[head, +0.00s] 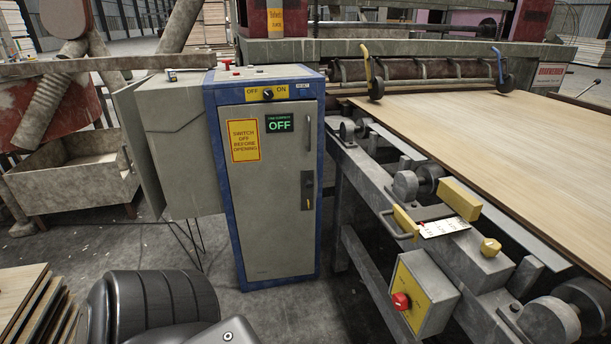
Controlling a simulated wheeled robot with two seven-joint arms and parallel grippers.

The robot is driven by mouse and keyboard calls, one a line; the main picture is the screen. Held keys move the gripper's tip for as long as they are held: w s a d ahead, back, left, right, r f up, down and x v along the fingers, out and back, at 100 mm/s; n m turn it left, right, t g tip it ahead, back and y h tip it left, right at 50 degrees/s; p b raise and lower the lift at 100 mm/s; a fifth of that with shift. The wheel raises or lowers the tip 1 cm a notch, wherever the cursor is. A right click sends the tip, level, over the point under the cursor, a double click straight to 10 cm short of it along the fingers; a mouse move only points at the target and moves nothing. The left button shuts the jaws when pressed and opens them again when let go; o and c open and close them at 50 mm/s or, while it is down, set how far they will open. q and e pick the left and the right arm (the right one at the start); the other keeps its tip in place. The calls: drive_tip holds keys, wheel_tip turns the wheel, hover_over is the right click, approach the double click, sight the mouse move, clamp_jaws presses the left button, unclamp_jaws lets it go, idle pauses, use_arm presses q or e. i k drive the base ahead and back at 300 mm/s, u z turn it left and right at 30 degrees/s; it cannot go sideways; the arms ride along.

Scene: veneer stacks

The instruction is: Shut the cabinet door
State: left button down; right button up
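A grey cabinet with a blue frame (319,190) stands upright in the middle of the head view. Its grey front door (262,215) looks flush with the frame; I see no clear gap around it. The door bears a yellow warning sign (244,141), a small display (280,123) reading OFF, a slim handle (308,132) and a dark latch (307,190) at its right edge. A rotary switch (267,94) sits above the door between OFF and ON. A grey side box (185,150) adjoins the cabinet's left, with a panel (139,150) standing out from its left edge. Neither gripper shows.
A conveyor frame (365,245) with a wide veneer sheet (470,135) lies close to the right. A control box (425,292) with a red knob juts out low there. Stacked boards (30,300) lie at lower left. Bare floor (290,312) shows before the cabinet.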

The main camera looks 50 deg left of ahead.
sight(270, 148)
drive_tip(key=k, duration=0.6)
drive_tip(key=u, duration=0.75)
drive_tip(key=i, duration=1.1)
drive_tip(key=z, duration=0.35)
